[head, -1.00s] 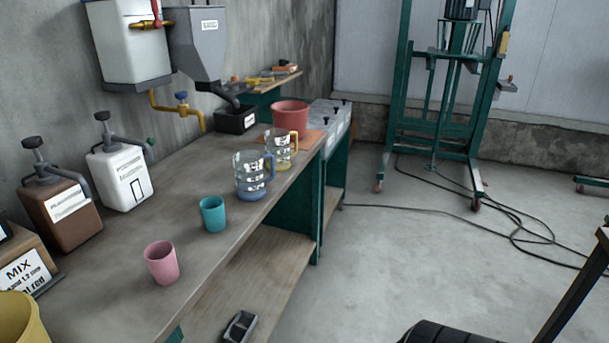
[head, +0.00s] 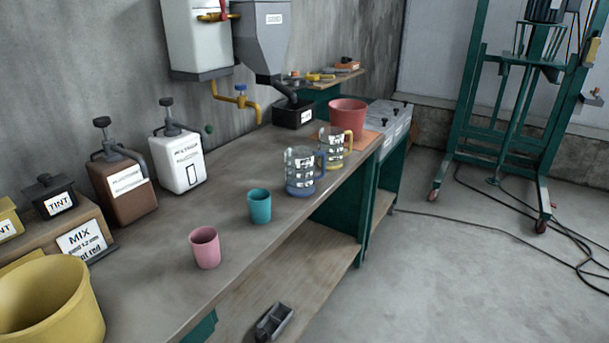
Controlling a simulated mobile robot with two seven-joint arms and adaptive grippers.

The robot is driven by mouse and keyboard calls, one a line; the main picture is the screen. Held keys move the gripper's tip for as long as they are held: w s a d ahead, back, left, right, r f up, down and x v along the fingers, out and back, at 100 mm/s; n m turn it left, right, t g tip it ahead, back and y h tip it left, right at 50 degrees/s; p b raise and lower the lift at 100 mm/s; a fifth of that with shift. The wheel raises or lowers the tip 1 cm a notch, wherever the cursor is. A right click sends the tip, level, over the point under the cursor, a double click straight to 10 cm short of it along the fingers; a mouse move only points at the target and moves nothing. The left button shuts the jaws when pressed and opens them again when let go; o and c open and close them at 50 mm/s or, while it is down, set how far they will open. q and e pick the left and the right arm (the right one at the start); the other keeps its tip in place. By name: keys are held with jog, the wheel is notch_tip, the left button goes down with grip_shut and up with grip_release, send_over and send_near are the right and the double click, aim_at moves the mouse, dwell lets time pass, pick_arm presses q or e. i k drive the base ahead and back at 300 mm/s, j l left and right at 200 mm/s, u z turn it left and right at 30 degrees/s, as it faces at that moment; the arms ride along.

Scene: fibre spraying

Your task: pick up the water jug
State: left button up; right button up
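Two clear measuring jugs with handles and white labels stand upright on the workbench (head: 233,222). The nearer jug (head: 301,172) has a blue base and a blue handle on its right side. The farther jug (head: 333,150) has a yellow base and a yellow handle. The nearer jug partly overlaps the farther one. I cannot read which of them is the water jug. Neither of my grippers is in the head view.
A teal cup (head: 260,206) and a pink cup (head: 205,247) stand nearer on the bench. A red bucket (head: 347,118) is behind the jugs; a yellow bucket (head: 52,300) is front left. Pump bottles (head: 179,160) line the wall. Floor to the right has cables (head: 480,229).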

aim_at(301, 178)
jog(key=u, duration=0.3)
jog(key=i+l+u, duration=0.2)
jog(key=l, duration=0.15)
jog(key=i+l+u, duration=0.2)
jog(key=l, duration=0.15)
jog(key=i+l+u, duration=0.2)
jog(key=l, duration=0.15)
jog(key=l+u, duration=0.2)
jog(key=l, duration=0.2)
jog(key=l+u, duration=0.2)
jog(key=l, duration=0.2)
jog(key=i, duration=0.05)
